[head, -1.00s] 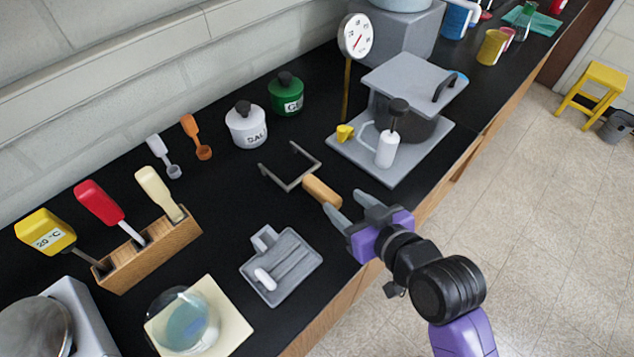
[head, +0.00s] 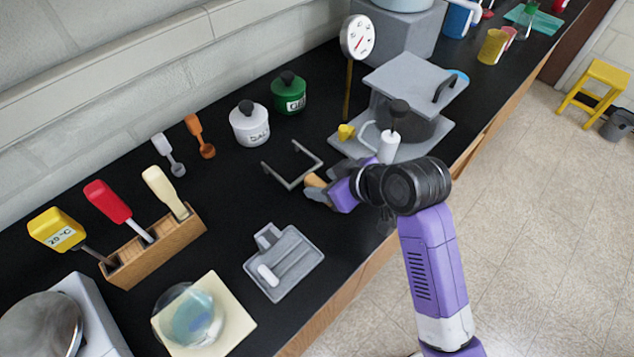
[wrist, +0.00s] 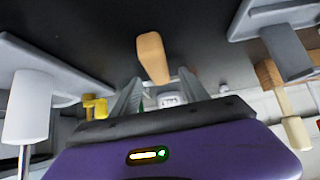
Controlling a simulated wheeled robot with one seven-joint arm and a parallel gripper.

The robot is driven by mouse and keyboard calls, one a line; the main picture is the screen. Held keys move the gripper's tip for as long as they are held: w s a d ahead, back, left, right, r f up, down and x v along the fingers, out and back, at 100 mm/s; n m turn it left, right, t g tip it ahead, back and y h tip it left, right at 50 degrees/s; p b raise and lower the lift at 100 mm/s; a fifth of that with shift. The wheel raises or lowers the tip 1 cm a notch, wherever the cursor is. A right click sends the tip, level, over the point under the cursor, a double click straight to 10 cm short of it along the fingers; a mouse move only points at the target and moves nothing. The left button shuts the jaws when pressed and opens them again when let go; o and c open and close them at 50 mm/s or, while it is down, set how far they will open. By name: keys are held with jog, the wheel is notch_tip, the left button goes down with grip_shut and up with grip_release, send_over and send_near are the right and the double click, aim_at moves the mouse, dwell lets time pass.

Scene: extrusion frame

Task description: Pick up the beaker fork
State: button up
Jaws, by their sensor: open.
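The beaker fork (head: 291,180) lies on the black bench, with a grey two-pronged metal end and a tan wooden handle. In the head view the prongs point up and left, and most of the handle is covered by my gripper (head: 322,184). In the wrist view the handle (wrist: 153,57) shows just beyond and between the fingertips of my gripper (wrist: 158,88). The jaws are open, one finger toward each side of the handle. I cannot tell whether either finger touches it. The metal prongs are hard to make out in the wrist view.
A grey tray (head: 309,258) with a white piece in it lies in front of the fork. A grey stand with a pot and lid (head: 404,79) is to the right, beside a white pump bottle (head: 388,148). White (head: 247,126) and green canisters (head: 290,95) stand behind.

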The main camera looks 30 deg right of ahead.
aim_at(318, 182)
jog(key=shift+x, duration=1.75)
jog(key=shift+r, duration=0.1)
grip_shut()
